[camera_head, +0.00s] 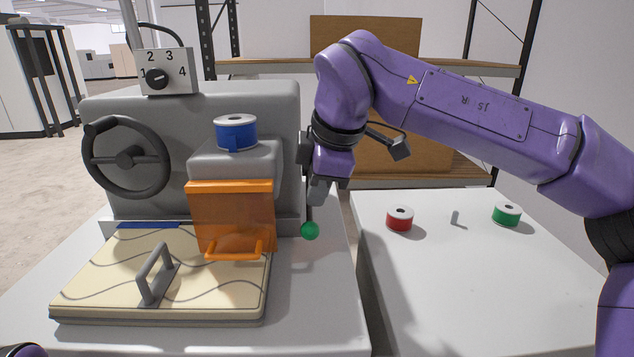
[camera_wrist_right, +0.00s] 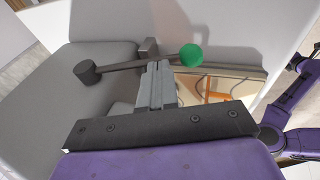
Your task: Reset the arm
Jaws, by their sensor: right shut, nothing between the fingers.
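My purple right arm reaches in from the right of the head view. Its gripper (camera_head: 320,192) points down beside the right side of the grey quilting machine (camera_head: 270,105). The fingers are shut and empty; they also show in the right wrist view (camera_wrist_right: 157,82). A dark lever with a green ball knob (camera_head: 310,231) hangs just below the gripper. In the right wrist view the lever bar runs past the fingertips to the green knob (camera_wrist_right: 192,55); I cannot tell whether they touch. My left gripper is out of view.
An orange guard (camera_head: 232,215) stands over the quilted pad (camera_head: 105,280) with its grey handle (camera_head: 157,275). A blue spool (camera_head: 236,132), handwheel (camera_head: 126,158) and dial box (camera_head: 167,72) are on the machine. Red (camera_head: 400,219) and green (camera_head: 506,214) spools sit on the right table (camera_head: 470,290).

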